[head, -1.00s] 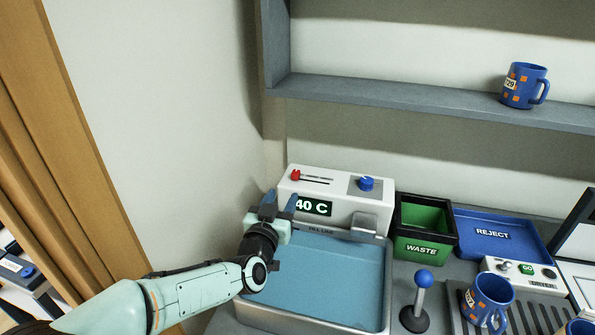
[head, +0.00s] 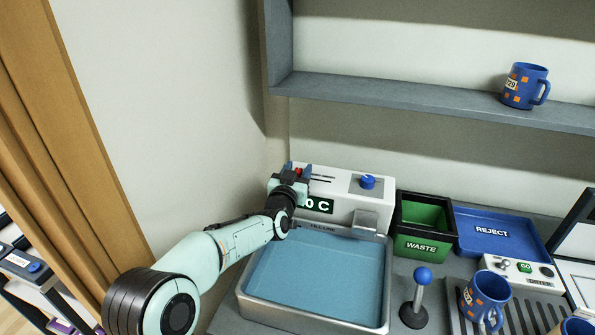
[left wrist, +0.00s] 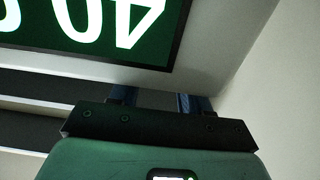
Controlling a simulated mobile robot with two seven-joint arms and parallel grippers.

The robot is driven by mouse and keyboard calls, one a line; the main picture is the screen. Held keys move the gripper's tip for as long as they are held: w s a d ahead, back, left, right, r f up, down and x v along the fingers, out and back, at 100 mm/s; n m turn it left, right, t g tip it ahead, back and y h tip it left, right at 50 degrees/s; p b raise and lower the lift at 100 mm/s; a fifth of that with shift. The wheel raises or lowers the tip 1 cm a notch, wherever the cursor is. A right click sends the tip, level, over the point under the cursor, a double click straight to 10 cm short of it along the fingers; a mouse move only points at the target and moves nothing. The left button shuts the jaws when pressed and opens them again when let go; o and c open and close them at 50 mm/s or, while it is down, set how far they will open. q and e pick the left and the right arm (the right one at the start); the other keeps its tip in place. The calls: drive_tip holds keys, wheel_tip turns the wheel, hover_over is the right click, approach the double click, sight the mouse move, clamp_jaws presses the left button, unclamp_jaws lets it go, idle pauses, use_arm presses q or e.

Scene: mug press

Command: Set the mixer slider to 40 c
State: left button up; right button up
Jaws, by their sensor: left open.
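The white mixer box (head: 338,190) stands behind the water basin, with a slot and a red slider knob (head: 299,171) on its top left. My left gripper (head: 295,172) is open at the knob, with its blue fingers on either side of it; contact cannot be told. The green display (head: 319,206) is partly covered by my gripper in the head view. In the left wrist view the display (left wrist: 85,25) appears upside down and reads 40. The fingers (left wrist: 158,102) show there only in part, and the knob is hidden. My right gripper is not in view.
A blue dial (head: 367,182) sits to the right of the slot. The basin (head: 250,305) is in front, the WASTE bin (head: 427,247) and REJECT tray (head: 535,260) to the right. A blue-topped lever (head: 422,277) and a mug (head: 484,300) stand nearer.

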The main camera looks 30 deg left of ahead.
sight(312, 180)
use_arm(q)
clamp_jaws()
drive_tip(key=d, duration=0.1)
drive_tip(key=d+p, duration=0.1)
drive_tip(key=d, duration=0.1)
drive_tip(key=shift+w+d, duration=0.2)
drive_tip(key=shift+w, duration=0.2)
drive_tip(key=shift+d, duration=0.3)
drive_tip(key=shift+a, duration=0.1)
unclamp_jaws()
